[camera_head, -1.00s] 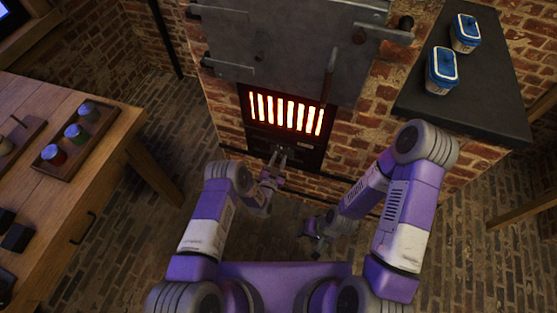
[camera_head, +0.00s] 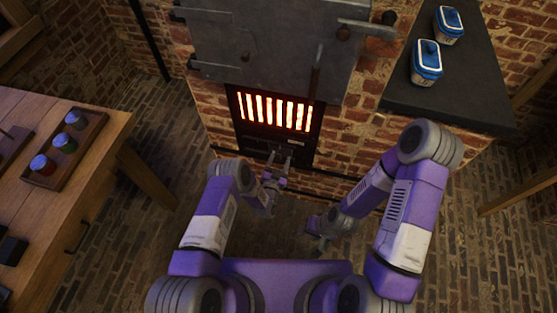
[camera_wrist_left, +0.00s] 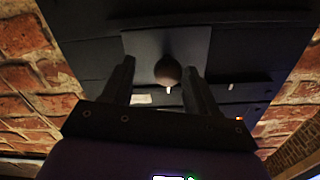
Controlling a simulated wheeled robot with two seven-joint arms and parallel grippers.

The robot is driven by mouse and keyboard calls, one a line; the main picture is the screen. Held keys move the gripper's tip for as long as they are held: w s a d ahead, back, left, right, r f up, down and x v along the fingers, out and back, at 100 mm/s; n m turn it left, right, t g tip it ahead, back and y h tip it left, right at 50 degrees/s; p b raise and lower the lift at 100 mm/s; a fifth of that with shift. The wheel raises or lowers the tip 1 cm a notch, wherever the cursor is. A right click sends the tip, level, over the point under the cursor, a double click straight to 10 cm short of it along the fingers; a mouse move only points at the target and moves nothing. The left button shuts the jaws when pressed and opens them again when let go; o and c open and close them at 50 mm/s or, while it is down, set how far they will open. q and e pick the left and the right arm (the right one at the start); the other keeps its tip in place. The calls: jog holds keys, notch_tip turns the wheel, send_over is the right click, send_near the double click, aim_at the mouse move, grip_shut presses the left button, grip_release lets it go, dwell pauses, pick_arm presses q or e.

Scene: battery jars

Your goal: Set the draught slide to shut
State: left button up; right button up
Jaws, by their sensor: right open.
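The draught slide is a dark plate (camera_wrist_left: 140,42) with a round knob (camera_wrist_left: 168,70), low on the stove front below the glowing grate (camera_head: 275,110). A small white pointer shows under the knob in the left wrist view, between a pale label (camera_wrist_left: 141,99) on the left and a small pale mark (camera_wrist_left: 231,87) on the right. My left gripper (camera_head: 279,156) is at the slide. In the left wrist view its fingers (camera_wrist_left: 158,72) are apart, with the knob between them, nearer the right finger; contact is unclear. My right gripper (camera_head: 317,238) is open and empty, lower and to the right.
A grey metal stove door (camera_head: 270,45) is above the grate. A dark shelf (camera_head: 450,105) at right holds two blue-lidded containers (camera_head: 427,62). A wooden table (camera_head: 100,165) at left carries a tray (camera_head: 90,143) of jars. Brick floor lies between.

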pick_arm(q)
jog(key=shift+s+a, duration=0.1)
jog(key=shift+a, duration=0.05)
jog(key=shift+s+a, duration=0.1)
jog(key=shift+s, duration=0.25)
jog(key=p+v, duration=0.2)
jog(key=v, duration=0.4)
jog(key=shift+s+p, duration=0.3)
jog(key=shift+s, duration=0.05)
jog(key=s+a+r+n+g+y+p, duration=0.25)
jog(key=a+n+g, duration=0.2)
jog(key=g, duration=0.25)
jog(key=s+a+r+n+g+h+p, duration=0.1)
jog(key=s+r+g, duration=0.3)
jog(key=s, duration=0.5)
jog(key=s+a+r+n+g+h+p, duration=0.1)
jog(key=s+r+g, duration=0.4)
jog(key=s, duration=0.5)
jog(key=shift+s+a+r+n+g+p, duration=0.15)
jog(key=shift+s+r+n+g+p, duration=0.25)
jog(key=shift+n+p, duration=0.55)
